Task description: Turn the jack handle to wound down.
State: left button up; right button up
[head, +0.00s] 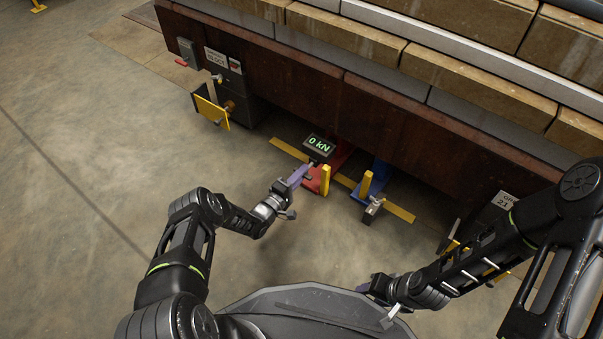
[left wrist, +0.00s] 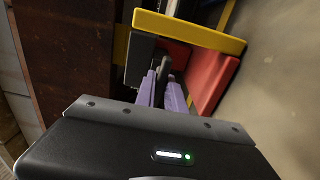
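A red jack (head: 313,184) with a yellow upright (head: 325,180) stands on the floor at the edge of the rust-brown beam; its red body (left wrist: 213,80) and a yellow bar (left wrist: 188,30) also show in the left wrist view. A dark display (head: 318,145) above it reads 0 kN. My left gripper (head: 300,176) is at the jack's near left side. In the left wrist view its purple fingers (left wrist: 161,76) stand close together on either side of a dark jack handle (left wrist: 166,63) and appear closed on it. My right gripper (head: 364,288) is low, away from the jack; its fingers are unclear.
A blue jack (head: 380,178) with a yellow upright (head: 366,184) and a grey block (head: 373,211) stands right of the red one. A yellow plate (head: 211,112) sticks out at the left. The rust-brown beam (head: 385,122) overhangs both jacks. Open floor (head: 120,190) lies left.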

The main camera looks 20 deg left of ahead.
pick_arm(q)
jog(key=o, duration=0.4)
jog(key=shift+c, duration=0.2)
jog(key=p+v, duration=0.2)
jog(key=v, duration=0.5)
jog(key=shift+s+p, duration=0.4)
jog(key=shift+w, duration=0.1)
